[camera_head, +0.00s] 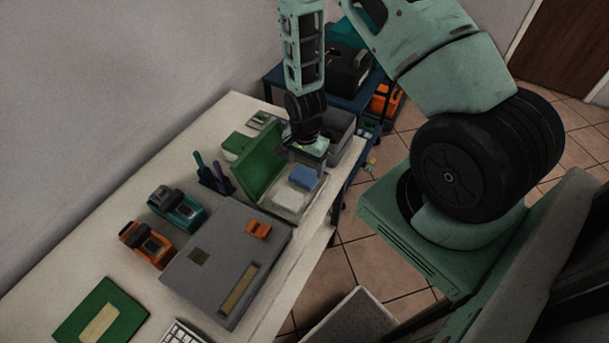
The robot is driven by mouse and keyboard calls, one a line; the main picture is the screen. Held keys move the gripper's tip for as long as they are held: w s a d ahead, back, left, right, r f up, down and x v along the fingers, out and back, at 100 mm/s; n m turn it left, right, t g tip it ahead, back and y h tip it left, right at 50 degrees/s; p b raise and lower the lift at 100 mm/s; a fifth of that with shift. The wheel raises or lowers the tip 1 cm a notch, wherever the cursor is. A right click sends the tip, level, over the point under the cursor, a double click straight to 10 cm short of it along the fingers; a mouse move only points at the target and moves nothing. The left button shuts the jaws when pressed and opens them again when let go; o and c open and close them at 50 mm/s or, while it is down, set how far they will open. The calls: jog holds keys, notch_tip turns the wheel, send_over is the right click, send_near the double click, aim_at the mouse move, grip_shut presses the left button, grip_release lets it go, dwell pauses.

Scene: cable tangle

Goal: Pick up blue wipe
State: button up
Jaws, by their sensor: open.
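The blue wipe (304,177) is a small folded blue piece. It lies on or beside white wipes (290,198) in an open box with a raised green lid (262,163), on the white table. My gripper (306,160) points down from my arm right above the blue wipe, near its upper edge. Its jaws are open and look empty. The fingertips are small and partly hidden, so I cannot tell whether they touch the wipe.
A grey bin (340,126) stands just behind my gripper. A grey case (225,262) with an orange item (258,229) lies in front of the box. Teal (178,208) and orange (146,243) devices and a tool holder (214,178) stand to the left. Bare table (85,254) shows at the left.

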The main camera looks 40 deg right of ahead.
aim_at(305, 173)
jog(key=shift+f+p, duration=0.75)
jog(key=shift+f, duration=1.3)
jog(key=c, duration=0.6)
jog(key=shift+r, duration=0.15)
notch_tip(305, 173, up, 10)
jog(key=b, duration=0.2)
jog(key=shift+b, duration=0.4)
jog(key=shift+o, duration=0.3)
jog(key=shift+f, duration=0.2)
